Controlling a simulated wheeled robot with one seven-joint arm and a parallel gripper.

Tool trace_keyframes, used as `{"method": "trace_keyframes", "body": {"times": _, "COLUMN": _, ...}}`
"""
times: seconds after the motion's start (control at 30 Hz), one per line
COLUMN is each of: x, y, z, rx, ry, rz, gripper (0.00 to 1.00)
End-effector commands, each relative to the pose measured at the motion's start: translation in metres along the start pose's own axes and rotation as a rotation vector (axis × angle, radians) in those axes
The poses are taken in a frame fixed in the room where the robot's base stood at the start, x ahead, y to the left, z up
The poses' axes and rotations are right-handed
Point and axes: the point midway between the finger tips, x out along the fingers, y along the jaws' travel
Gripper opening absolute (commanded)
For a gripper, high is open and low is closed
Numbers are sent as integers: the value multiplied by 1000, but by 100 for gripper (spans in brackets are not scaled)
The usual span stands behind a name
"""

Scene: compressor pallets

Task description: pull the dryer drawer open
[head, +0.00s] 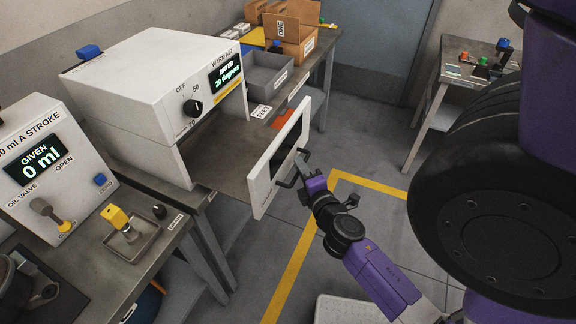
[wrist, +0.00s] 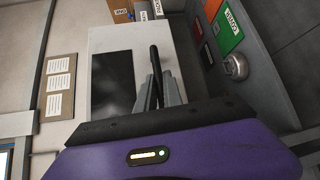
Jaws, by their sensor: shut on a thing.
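The dryer (head: 160,85) is a white box with a knob and a green-lit display reading "DRYER 20 degrees". Its drawer (head: 262,190) stands pulled out toward the right, its white front panel well clear of the body. The dark drawer handle (head: 287,182) is on the panel's outer face. My gripper (head: 300,166) is at the panel, shut on the handle. In the wrist view, my gripper (wrist: 158,90) closes around the dark handle bar, in front of the white panel (wrist: 104,45) with its dark window.
An oil dispenser (head: 45,165) reading "0 ml" stands left on the bench. A grey bin (head: 268,75) and cardboard boxes (head: 295,30) are behind the dryer. A small table (head: 465,70) stands at the back right.

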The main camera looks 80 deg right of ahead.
Motion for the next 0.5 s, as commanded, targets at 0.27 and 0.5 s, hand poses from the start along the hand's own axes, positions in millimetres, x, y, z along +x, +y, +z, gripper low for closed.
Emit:
{"method": "trace_keyframes", "body": {"times": 0.27, "x": -7, "y": -3, "z": 4, "rx": 0, "ry": 4, "rz": -2, "gripper": 0}}
{"method": "trace_keyframes", "body": {"times": 0.5, "x": -6, "y": -3, "z": 4, "rx": 0, "ry": 4, "rz": -2, "gripper": 15}}
